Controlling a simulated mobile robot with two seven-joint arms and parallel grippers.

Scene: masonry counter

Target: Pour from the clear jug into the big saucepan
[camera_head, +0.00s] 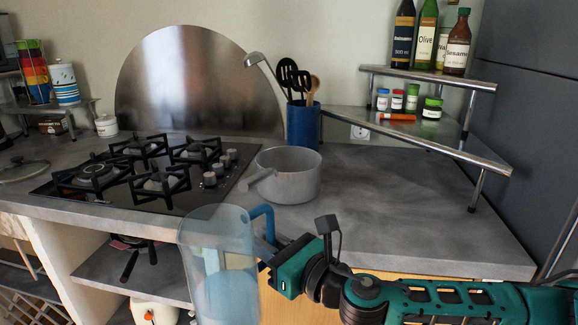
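The clear jug (207,255) is a tall, bluish see-through vessel with a blue handle on its right side. It stands out in front of the counter's front edge, low in the view and close to upright; its bottom is cut off by the frame. My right gripper (271,255) comes in from the right and is shut on the jug's handle. The big saucepan (297,187) is light grey and sits upright on the counter behind the jug, its handle pointing to the front left. My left gripper is not in view.
A black gas hob (125,195) lies left of the saucepan. A blue utensil pot (303,128) stands behind it. A corner shelf (440,143) with jars and bottles is at the right. The counter (390,205) right of the saucepan is clear.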

